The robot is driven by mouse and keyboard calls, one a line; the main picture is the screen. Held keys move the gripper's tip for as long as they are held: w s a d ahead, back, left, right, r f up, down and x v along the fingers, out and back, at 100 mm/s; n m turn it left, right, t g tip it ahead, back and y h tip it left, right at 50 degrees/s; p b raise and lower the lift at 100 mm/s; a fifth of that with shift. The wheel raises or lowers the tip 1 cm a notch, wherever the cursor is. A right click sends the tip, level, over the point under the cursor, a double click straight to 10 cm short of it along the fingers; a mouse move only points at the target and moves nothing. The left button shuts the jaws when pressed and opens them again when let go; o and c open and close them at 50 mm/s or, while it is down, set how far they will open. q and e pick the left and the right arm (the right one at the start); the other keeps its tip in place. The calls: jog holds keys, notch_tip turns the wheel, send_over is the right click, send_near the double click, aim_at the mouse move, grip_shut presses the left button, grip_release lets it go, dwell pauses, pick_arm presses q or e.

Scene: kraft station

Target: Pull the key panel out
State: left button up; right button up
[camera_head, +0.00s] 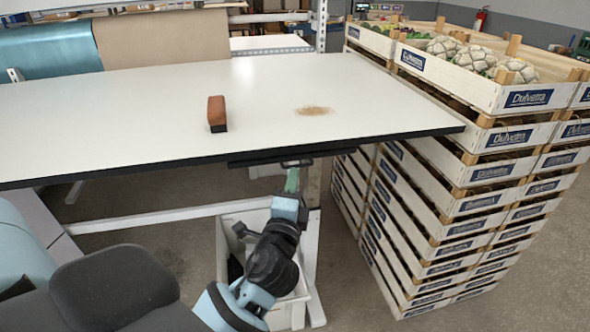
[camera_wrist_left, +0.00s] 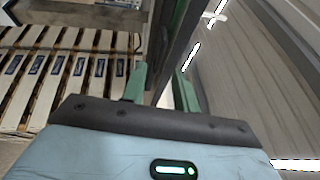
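The key panel (camera_head: 290,155) is a thin dark strip under the front edge of the white table, right of the middle; most of it is hidden beneath the tabletop. My left gripper (camera_head: 291,180) is right below the panel's front, fingers pointing up at it. In the left wrist view the two green fingers of the left gripper (camera_wrist_left: 161,85) stand apart, with a dark edge running between and beyond them. I see no clear contact of the fingers with it. My right gripper is not in view.
The white table (camera_head: 120,110) carries a brown brush-like block (camera_head: 217,113) and a patch of brown dust (camera_head: 314,110). Tall stacks of wooden crates (camera_head: 460,200) stand close on the right. A white bin (camera_head: 228,240) is on the floor beneath, behind my left arm.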

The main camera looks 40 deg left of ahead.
pick_arm(q)
jog(key=x, duration=0.4)
jog(key=shift+w+a, duration=0.1)
jog(key=shift+w, duration=0.2)
grip_shut()
